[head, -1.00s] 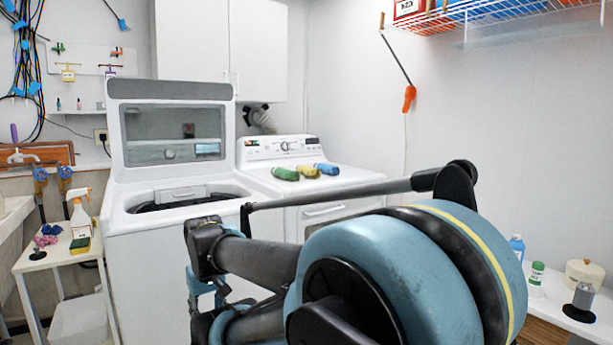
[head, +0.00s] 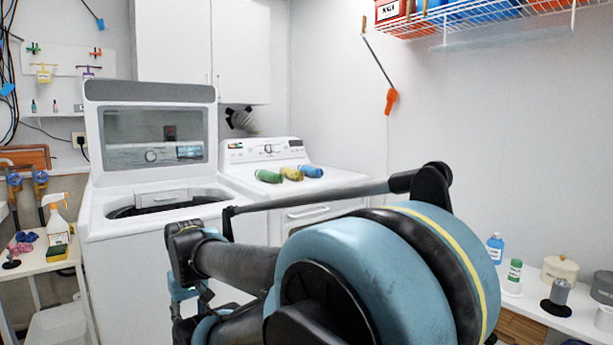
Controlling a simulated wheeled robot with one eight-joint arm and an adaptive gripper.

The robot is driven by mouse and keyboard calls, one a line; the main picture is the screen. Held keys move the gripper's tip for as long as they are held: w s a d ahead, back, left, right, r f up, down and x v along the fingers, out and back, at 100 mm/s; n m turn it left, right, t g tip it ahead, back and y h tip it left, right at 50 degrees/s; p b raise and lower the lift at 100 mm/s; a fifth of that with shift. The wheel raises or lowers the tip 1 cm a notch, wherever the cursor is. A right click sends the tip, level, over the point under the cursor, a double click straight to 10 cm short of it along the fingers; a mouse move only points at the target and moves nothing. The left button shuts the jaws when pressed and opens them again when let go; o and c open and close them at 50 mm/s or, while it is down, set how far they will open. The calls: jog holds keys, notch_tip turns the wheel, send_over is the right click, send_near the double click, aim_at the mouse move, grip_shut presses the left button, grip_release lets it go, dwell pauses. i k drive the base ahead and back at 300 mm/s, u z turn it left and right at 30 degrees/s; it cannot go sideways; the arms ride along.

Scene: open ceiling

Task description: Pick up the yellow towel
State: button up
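A yellow rolled towel (head: 291,174) lies on top of the white dryer (head: 335,181), between a green rolled towel (head: 269,176) on its left and a blue rolled towel (head: 311,171) on its right. The three lie close together near the control panel. My arm fills the lower middle of the head view, in front of the dryer and apart from the towels. My gripper's fingertips cannot be made out, so its opening is not shown.
An open top-load washer (head: 150,235) stands left of the dryer, its lid (head: 152,92) raised. A small white table (head: 42,265) with a spray bottle (head: 57,222) is at far left. A white counter (head: 530,304) with bottles and jars is at right. A wire shelf (head: 480,25) hangs above.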

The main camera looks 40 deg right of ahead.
aim_at(294, 174)
jog(key=k, duration=0.55)
jog(key=z, duration=0.25)
jog(key=i, duration=0.95)
jog(key=z, duration=1.05)
jog(key=i, duration=0.7)
jog(key=z, duration=0.45)
